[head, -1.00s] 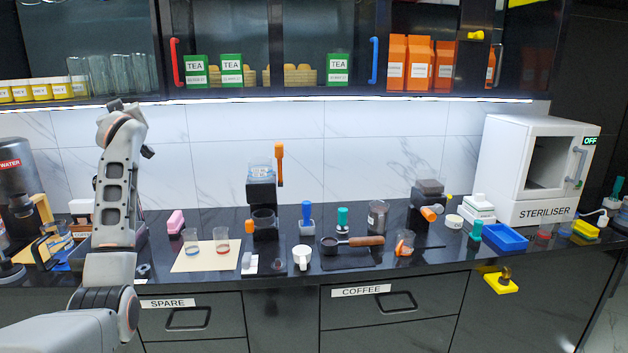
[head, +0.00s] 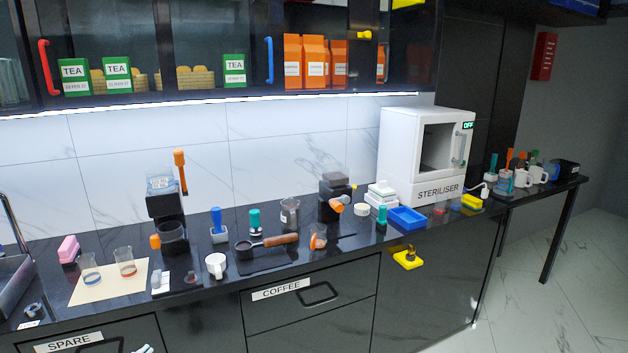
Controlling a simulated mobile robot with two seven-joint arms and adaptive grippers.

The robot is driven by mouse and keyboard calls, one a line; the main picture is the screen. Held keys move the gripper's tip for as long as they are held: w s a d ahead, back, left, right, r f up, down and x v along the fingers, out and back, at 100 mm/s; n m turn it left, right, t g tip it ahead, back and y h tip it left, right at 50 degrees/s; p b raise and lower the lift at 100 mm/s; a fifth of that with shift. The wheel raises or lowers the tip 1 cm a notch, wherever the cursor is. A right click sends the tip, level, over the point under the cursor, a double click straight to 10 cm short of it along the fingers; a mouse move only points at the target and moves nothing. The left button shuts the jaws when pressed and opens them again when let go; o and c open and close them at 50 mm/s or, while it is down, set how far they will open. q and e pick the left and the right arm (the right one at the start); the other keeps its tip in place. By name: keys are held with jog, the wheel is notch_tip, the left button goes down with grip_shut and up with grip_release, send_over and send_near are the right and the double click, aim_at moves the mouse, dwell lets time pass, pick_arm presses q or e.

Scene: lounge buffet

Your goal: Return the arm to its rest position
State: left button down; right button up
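Neither of my grippers can be made out in the head view. No arm stands over the counter (head: 345,262). A small pale piece shows at the bottom edge left of centre, too cut off to identify.
Cupboards hang above. Floor (head: 555,270) is clear at right.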

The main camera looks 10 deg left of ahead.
pick_arm(q)
jog(key=s+d+f+m+g+h, duration=0.2)
jog(key=s+d+f, duration=0.5)
jog(key=s, duration=0.4)
jog(key=s+d+f+m+g+h, duration=0.1)
jog(key=s+d+f+h, duration=0.1)
jog(key=s+d+f, duration=0.65)
jog(key=s+d+n, duration=0.2)
jog(key=d+n, duration=0.3)
jog(key=d, duration=0.7)
jog(key=shift+s+d+r+h, duration=0.2)
jog(key=shift+d+r+h, duration=0.1)
jog(key=shift+r, duration=0.1)
